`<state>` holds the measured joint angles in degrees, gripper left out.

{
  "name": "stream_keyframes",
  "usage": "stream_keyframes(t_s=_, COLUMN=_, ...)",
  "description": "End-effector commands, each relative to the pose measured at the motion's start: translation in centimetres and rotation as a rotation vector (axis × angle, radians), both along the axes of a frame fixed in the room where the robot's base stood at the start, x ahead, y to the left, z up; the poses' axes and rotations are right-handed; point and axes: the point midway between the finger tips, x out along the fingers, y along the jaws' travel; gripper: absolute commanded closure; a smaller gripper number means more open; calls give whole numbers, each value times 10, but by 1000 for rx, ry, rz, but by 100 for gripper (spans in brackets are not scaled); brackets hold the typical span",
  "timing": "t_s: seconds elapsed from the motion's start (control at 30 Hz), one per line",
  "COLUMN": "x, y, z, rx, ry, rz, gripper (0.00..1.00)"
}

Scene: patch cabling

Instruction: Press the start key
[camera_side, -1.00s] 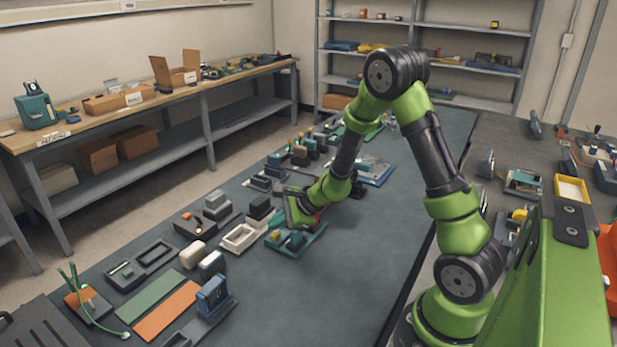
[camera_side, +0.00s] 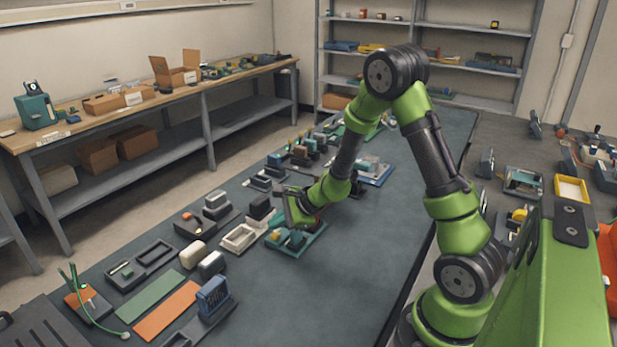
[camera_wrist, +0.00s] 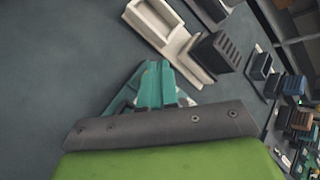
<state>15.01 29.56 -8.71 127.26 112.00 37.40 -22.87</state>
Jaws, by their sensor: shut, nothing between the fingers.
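My gripper (camera_side: 291,206) is low over the middle of the dark mat, shut and empty, beside and slightly above a teal fixture (camera_side: 312,243). In the wrist view, a teal part (camera_wrist: 153,82) shows just beyond the grey edge of my gripper's body; the fingertips cannot be made out there. I cannot pick out the start key for certain in either view. It may be hidden behind my gripper, and I cannot tell whether the gripper touches anything.
A beige tray (camera_side: 224,242) and a black ribbed block (camera_side: 260,206) stand left of my gripper; the block also shows in the wrist view (camera_wrist: 220,51). A blue board (camera_side: 381,177) lies behind the arm. The mat's front right (camera_side: 330,290) is clear.

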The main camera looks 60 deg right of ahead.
Motion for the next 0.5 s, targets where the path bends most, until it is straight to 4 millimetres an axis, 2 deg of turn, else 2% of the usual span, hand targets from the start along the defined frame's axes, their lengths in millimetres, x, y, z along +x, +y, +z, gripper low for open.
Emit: stream_keyframes(t_s=0.5, x=0, y=0, z=-8, rx=0, ry=0, rz=0, gripper=100)
